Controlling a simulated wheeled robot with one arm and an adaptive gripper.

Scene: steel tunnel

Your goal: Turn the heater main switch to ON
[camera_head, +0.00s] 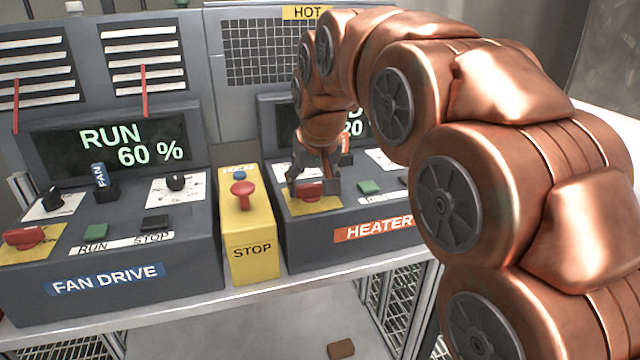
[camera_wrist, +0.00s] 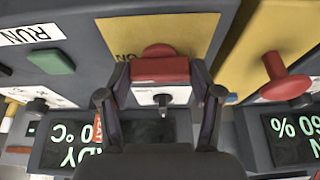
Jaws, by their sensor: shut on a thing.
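The heater main switch is a red rotary handle (camera_head: 310,188) on a yellow plate (camera_head: 324,204), at the left of the heater panel (camera_head: 340,232). In the wrist view the red handle (camera_wrist: 160,70) lies across the picture between my fingers, on its yellow plate (camera_wrist: 195,35). The letters ON, upside down, show on the plate beside it. My gripper (camera_head: 314,186) reaches down from above and is shut on the handle; its fingers (camera_wrist: 160,90) flank it in the wrist view. The handle's exact pointing is hard to tell.
A yellow box with a red STOP button (camera_head: 242,190) stands close left of the heater panel. Further left is the fan drive panel (camera_head: 110,255), with its own red switch (camera_head: 24,237). A green button (camera_head: 369,187) is right of my gripper. My arm partly hides the heater display.

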